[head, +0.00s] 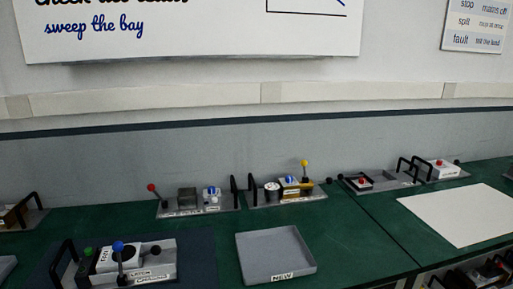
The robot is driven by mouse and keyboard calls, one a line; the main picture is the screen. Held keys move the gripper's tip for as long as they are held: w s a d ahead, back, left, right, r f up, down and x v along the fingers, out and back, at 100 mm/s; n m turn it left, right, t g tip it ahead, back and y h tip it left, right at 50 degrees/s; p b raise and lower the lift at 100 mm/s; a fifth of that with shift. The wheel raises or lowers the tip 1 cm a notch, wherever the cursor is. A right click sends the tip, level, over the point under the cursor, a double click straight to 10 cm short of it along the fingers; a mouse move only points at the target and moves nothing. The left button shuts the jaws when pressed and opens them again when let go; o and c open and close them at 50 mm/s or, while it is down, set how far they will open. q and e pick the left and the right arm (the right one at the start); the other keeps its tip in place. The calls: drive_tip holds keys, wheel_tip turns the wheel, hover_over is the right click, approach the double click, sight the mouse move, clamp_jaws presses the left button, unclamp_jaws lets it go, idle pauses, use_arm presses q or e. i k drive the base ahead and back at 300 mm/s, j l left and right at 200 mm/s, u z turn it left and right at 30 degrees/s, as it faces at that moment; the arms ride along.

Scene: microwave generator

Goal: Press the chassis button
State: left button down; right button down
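A grey unit with a white top panel (119,259) sits on a dark mat at the lower left. It carries a green knob or button (88,251), a blue-topped lever (118,246), a round black knob (155,251) and a black handle (64,262) at its left. Its front label is too small to read surely. Other modules along the back also carry red, blue and yellow knobs. I cannot tell from lettering which part is the chassis button. Neither of my grippers is in view.
An empty grey tray (276,254) labelled "NEW" lies right of the unit. Several modules (198,202) line the back of the green bench, before a grey wall panel. A white sheet (462,215) lies at the right. More parts (478,275) sit below the bench edge at lower right.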

sight(88, 251)
drive_tip(key=u, duration=1.25)
